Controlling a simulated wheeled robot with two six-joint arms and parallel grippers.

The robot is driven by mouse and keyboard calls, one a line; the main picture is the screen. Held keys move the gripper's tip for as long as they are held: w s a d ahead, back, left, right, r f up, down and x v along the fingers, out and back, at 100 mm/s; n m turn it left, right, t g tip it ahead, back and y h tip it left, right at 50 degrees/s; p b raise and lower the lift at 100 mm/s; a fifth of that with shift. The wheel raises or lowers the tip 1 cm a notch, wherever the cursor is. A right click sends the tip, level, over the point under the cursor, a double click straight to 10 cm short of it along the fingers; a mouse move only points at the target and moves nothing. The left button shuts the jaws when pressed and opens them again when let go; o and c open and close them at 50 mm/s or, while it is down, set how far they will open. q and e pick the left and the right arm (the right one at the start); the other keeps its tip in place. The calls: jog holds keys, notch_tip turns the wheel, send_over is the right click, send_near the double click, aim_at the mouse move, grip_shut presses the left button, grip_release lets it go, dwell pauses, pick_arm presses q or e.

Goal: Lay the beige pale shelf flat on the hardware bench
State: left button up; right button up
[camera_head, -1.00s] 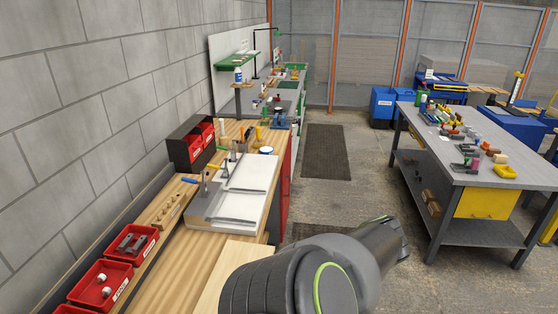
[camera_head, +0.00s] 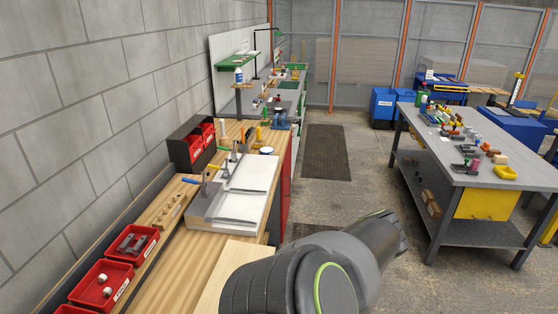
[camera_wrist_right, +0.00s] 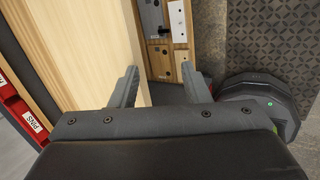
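A pale beige board (camera_head: 235,275), which looks like the shelf, shows at the bottom of the head view, partly hidden behind a dark arm link of mine. In the right wrist view the board (camera_wrist_right: 85,45) runs from the top left down to my right gripper (camera_wrist_right: 160,75). That gripper is open, its fingers apart. The left finger overlaps the board, and the board's right edge lies in the gap, clear of the right finger. A wooden bench (camera_head: 180,275) is at left and a grey-topped bench (camera_head: 480,178) at right; I cannot tell which is the hardware bench. My left gripper is not in view.
Red bins (camera_head: 103,285) line the wall side of the wooden bench. White panels (camera_head: 240,205) lie farther along it, near toggle clamps. Tools and small parts crowd the grey bench's far and middle top. Open floor (camera_head: 350,195) separates the benches.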

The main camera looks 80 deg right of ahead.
jog(key=shift+g, duration=0.8)
jog(key=shift+s+r+g, duration=0.1)
jog(key=shift+g, duration=0.55)
jog(key=shift+s+r+g, duration=0.1)
jog(key=shift+g, duration=0.55)
jog(key=shift+s+r, duration=0.35)
jog(key=shift+s, duration=0.45)
jog(key=shift+s+r, duration=0.3)
jog(key=shift+s, duration=0.45)
jog(key=o, duration=0.6)
jog(key=shift+c, duration=0.2)
notch_tip(320, 180, up, 8)
jog(key=shift+a, duration=0.15)
jog(key=shift+s+f, duration=0.1)
